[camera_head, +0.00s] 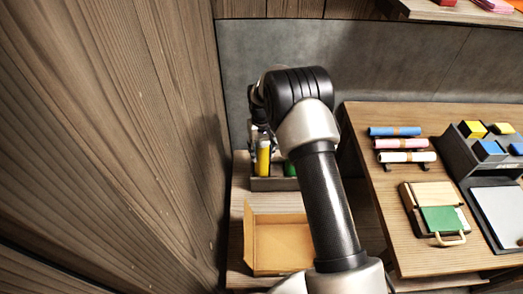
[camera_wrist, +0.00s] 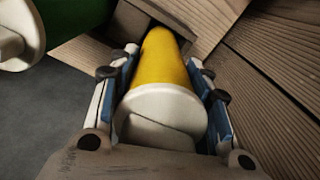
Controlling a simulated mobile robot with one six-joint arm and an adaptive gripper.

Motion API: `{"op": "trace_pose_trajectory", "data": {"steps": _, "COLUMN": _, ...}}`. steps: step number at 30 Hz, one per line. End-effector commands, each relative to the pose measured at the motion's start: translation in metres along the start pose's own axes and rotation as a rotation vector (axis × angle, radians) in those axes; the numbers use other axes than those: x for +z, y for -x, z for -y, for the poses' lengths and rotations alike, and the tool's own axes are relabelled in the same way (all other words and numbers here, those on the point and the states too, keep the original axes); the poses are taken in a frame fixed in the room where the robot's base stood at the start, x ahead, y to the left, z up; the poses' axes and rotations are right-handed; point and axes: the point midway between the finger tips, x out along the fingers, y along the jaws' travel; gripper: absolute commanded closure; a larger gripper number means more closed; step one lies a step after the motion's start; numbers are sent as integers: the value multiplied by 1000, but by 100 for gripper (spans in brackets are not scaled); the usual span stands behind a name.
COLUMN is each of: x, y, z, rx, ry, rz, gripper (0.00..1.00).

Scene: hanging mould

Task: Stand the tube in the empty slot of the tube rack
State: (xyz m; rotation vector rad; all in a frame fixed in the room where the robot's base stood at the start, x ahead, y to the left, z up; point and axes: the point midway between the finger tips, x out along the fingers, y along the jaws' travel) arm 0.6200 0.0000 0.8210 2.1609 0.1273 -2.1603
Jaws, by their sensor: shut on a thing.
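The yellow tube (camera_head: 263,158) is upright at the dark tube rack (camera_head: 272,184) on the lower wooden surface at left; I cannot tell whether its lower end is inside a slot or in front of the rack. In the wrist view the yellow tube (camera_wrist: 165,62) has a white cap facing the camera and lies between both fingers of my gripper (camera_wrist: 162,72), which is shut on it. A green tube (camera_head: 290,169) stands to its right in the rack, partly hidden by my arm. The green tube (camera_wrist: 75,15) shows at upper left in the wrist view.
An open tan box (camera_head: 277,245) sits in front of the rack. A wooden wall (camera_head: 130,130) rises close on the left. A wooden table (camera_head: 400,250) at right holds blue, pink and white rolls (camera_head: 404,143), a clipboard and a dark organizer (camera_head: 480,150).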

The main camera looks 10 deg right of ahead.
Motion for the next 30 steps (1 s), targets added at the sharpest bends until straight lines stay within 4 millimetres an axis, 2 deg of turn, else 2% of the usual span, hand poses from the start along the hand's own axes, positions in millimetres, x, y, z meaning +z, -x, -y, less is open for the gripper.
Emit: {"op": "trace_pose_trajectory", "data": {"steps": 30, "x": 0, "y": -8, "z": 0, "rx": 0, "ry": 0, "rz": -1, "gripper": 98}}
